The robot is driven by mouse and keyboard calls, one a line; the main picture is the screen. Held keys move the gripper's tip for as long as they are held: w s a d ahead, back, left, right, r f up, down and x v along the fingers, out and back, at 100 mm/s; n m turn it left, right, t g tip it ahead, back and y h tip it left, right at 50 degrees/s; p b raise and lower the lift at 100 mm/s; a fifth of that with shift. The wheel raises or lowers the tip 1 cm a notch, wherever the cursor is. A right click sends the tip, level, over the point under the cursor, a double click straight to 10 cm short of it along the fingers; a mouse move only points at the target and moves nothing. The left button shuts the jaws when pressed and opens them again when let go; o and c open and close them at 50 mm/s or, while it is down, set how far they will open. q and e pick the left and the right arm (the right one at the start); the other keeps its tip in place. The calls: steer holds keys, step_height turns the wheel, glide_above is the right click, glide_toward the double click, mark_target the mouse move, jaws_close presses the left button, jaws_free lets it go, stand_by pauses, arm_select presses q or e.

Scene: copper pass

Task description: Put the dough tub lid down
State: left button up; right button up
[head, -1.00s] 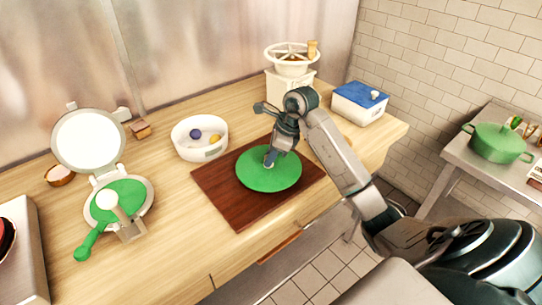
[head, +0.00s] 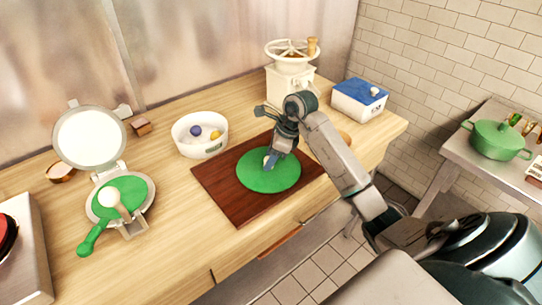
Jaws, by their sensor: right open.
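A round green lid (head: 268,178) with a pale knob lies flat on the dark brown wooden board (head: 228,203) in the head view. My right gripper (head: 273,161) is open at the lid's knob, right over the lid's upper middle, and partly hides the knob. Whether the fingers touch the knob cannot be told. My left gripper is not in view.
A white bowl (head: 200,148) with small balls stands behind left of the board. A cream press with a handwheel (head: 291,78) and a blue-topped white box (head: 359,100) stand at the back right. An open round press (head: 124,226) with a green disc stands left.

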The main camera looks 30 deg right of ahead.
steer(key=b+v, duration=0.3)
steer(key=v, duration=0.4)
step_height(320, 180, up, 5)
glide_above(280, 167)
steer(key=s+d, duration=0.1)
steer(key=shift+s+d+f, duration=0.15)
steer(key=shift+d, duration=0.05)
steer(key=shift+f, duration=0.1)
